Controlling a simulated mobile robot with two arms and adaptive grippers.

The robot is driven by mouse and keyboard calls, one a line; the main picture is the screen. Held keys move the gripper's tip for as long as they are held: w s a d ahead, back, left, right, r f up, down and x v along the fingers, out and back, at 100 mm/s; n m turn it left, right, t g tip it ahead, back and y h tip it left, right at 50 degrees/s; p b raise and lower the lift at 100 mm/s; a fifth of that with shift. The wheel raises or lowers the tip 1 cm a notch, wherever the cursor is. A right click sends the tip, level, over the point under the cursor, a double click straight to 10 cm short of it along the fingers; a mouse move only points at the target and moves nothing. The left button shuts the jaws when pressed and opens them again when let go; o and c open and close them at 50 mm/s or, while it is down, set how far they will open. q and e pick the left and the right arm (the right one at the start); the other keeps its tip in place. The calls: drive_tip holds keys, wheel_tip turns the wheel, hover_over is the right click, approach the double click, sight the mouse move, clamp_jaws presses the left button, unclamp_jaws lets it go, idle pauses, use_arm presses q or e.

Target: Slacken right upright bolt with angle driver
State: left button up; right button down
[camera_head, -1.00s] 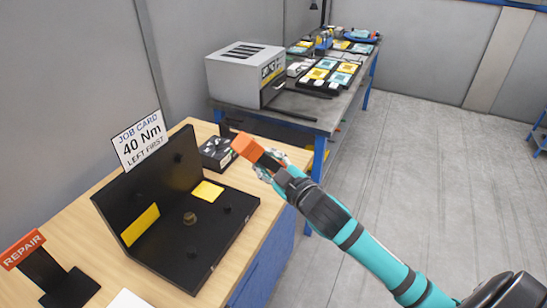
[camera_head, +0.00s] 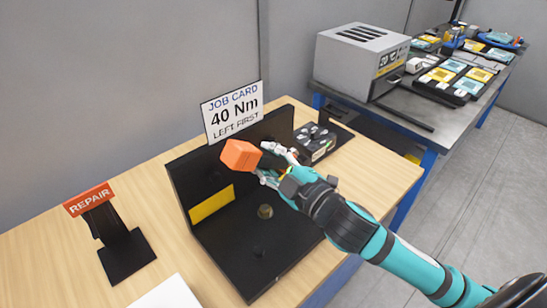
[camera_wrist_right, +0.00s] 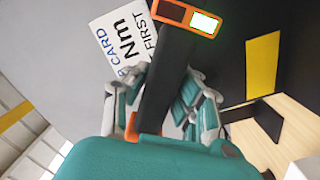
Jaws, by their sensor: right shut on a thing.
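My right gripper (camera_head: 270,163) is shut on the angle driver (camera_head: 240,155), whose orange end sticks out to the left of the fingers. In the wrist view the driver (camera_wrist_right: 168,85) has a black body and an orange end with a dark red window and a lit pale green one. The driver is in front of the black upright plate (camera_head: 180,178) of an L-shaped fixture and hides part of it. I cannot clearly tell the right upright bolt; the driver and hand cover that area. My left gripper is not in view.
The job card (camera_head: 232,112) reads 40 Nm, left first. A REPAIR stand (camera_head: 118,250) is left; a black dock (camera_head: 318,140) is behind. A grey box (camera_head: 350,60) stands on the back bench.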

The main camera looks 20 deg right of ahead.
drive_tip(key=shift+w+a+r, duration=0.15)
drive_tip(key=shift+w+r, duration=0.15)
drive_tip(key=shift+w, duration=0.2)
drive_tip(key=shift+x, duration=0.95)
drive_tip(key=shift+s+p, duration=0.15)
drive_tip(key=shift+p, duration=0.15)
drive_tip(key=shift+p+x, duration=0.45)
drive_tip(key=shift+x, duration=0.65)
drive_tip(key=shift+p+x, duration=0.4)
drive_tip(key=shift+x, duration=0.5)
idle(1.3)
